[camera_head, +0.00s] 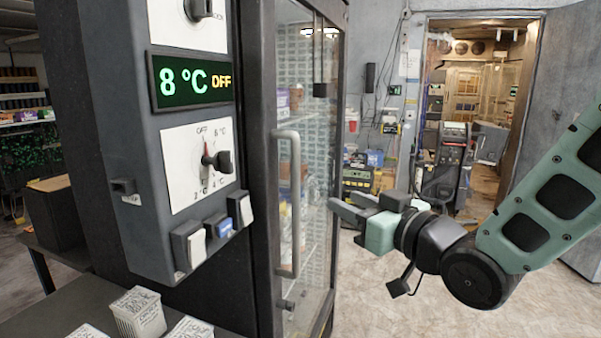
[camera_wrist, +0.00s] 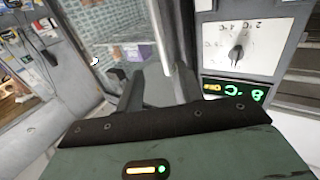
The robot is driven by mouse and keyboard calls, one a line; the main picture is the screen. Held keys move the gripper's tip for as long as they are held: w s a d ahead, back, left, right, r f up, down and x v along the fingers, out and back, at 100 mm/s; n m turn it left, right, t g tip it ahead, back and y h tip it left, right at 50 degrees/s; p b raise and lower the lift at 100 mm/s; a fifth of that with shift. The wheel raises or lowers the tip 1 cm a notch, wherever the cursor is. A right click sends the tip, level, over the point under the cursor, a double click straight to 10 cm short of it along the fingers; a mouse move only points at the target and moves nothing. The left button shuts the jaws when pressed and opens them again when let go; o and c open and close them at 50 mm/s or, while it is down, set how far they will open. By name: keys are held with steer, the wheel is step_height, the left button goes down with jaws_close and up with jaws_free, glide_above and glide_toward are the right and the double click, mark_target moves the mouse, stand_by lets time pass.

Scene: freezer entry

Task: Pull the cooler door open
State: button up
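The cooler door (camera_head: 312,120) is a tall glass panel in a dark frame and looks closed. Its light grey vertical bar handle (camera_head: 288,205) is on the left side of the door. My gripper (camera_head: 341,203) is to the right of the handle, in front of the glass, with its fingers pointing left toward it. The fingers look parted and empty, with a gap to the handle. In the wrist view, which looks upside down, the handle (camera_wrist: 161,35) shows beyond the two spread fingers (camera_wrist: 159,84).
A control panel (camera_head: 190,140) with a lit display reading 8 °C OFF, a dial and switches stands left of the door. Small white boxes (camera_head: 139,312) sit on the table below.

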mark_target(299, 180)
steer(key=p+x, duration=0.5)
steer(key=x, duration=1)
steer(key=shift+w+a+p, duration=0.2)
steer(key=shift+a+p, duration=0.05)
steer(key=shift+p, duration=0.1)
steer(key=shift+w+a, duration=0.35)
steer(key=shift+w, duration=0.1)
jaws_close()
steer(key=shift+d+f, duration=0.1)
